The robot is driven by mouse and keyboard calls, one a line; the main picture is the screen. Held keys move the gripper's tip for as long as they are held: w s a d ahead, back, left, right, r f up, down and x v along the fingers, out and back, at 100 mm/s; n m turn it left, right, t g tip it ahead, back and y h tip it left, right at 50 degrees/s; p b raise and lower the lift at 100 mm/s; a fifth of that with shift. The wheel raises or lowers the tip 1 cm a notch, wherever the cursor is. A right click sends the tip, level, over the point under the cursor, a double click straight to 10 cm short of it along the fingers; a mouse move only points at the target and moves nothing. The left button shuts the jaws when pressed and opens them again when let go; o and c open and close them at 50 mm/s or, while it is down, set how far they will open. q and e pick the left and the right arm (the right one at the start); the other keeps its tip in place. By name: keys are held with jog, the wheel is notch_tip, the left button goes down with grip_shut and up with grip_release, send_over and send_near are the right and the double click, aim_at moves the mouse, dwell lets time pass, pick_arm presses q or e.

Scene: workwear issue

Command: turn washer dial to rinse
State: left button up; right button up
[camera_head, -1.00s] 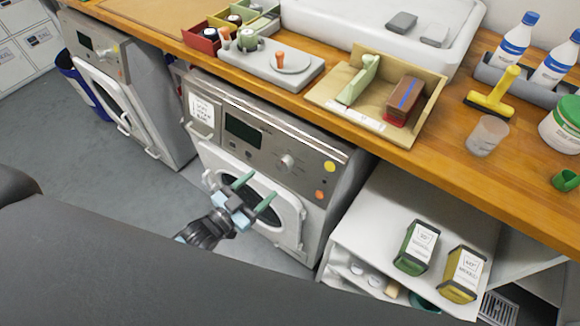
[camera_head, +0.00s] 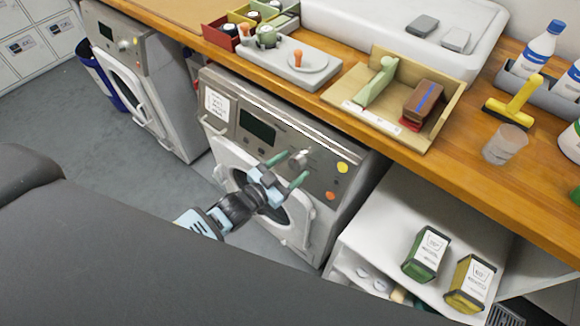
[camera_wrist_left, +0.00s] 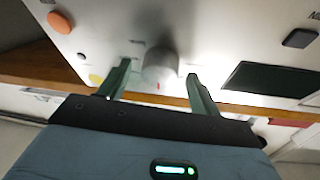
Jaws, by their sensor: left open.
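The washer (camera_head: 222,128) under the wooden counter has a grey front panel with a dark display (camera_head: 257,127), a round silver dial (camera_head: 299,158), a yellow button (camera_head: 342,168) and an orange button (camera_head: 330,196). My left gripper (camera_head: 292,168) is open, its green fingers pointing at the panel close to the dial. In the left wrist view the dial (camera_wrist_left: 159,66) stands between the two fingers, with a visible gap on each side. A small red mark shows on the dial's edge. The setting labels are too small to read. My right gripper is not in view.
A second washer (camera_head: 165,85) stands to the left. The counter edge (camera_head: 385,142) overhangs the panel. A white shelf (camera_head: 390,235) with green (camera_head: 427,255) and yellow (camera_head: 468,284) canisters is on the right. A wooden tray (camera_head: 440,120) lies on the counter.

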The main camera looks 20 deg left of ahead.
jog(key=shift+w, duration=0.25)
pick_arm(q)
jog(key=shift+c, duration=0.8)
jog(key=c, duration=0.8)
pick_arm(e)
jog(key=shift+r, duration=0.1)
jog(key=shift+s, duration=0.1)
